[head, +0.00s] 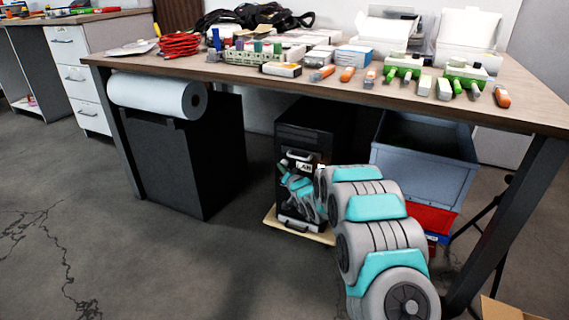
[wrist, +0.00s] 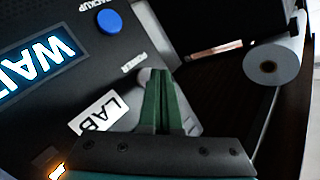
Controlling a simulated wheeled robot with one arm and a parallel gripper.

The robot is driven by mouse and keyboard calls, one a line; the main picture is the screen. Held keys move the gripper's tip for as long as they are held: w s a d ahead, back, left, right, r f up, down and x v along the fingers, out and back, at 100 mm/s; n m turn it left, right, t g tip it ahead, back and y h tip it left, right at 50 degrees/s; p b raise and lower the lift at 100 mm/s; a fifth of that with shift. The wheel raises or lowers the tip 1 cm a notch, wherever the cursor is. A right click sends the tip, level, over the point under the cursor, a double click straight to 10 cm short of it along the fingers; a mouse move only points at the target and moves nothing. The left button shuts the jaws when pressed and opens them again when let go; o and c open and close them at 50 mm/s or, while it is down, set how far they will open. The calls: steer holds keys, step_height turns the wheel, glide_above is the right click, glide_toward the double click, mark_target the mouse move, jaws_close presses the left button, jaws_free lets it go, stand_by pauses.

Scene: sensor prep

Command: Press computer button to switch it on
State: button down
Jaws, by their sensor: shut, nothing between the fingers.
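The black computer tower (head: 300,125) stands on a light wooden board under the table. My arm reaches to its front. In the wrist view its dark front panel (wrist: 60,100) fills the left and middle. A round blue button (wrist: 109,21) sits beside the word BACKUP. The word POWER (wrist: 133,64) is printed just above my fingertips. My gripper (wrist: 158,78) has green fingers, shut and empty, with the tips over the panel close to that word.
A lit screen reading WAI (wrist: 38,66) and a white LAB label (wrist: 98,112) are on the panel. The worktable (head: 345,95) spans above my arm. A dark cabinet (head: 180,155) stands left of the tower, a grey bin (head: 425,170) right. A white roll (head: 160,95) hangs at left.

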steer(key=shift+s, duration=0.15)
steer(key=s, duration=0.1)
steer(key=s+a, duration=0.1)
steer(key=s, duration=0.1)
steer(key=s+a, duration=0.1)
steer(key=s, duration=0.1)
steer(key=shift+s+b, duration=0.2)
steer(key=shift+b, duration=0.15)
stand_by(0.9)
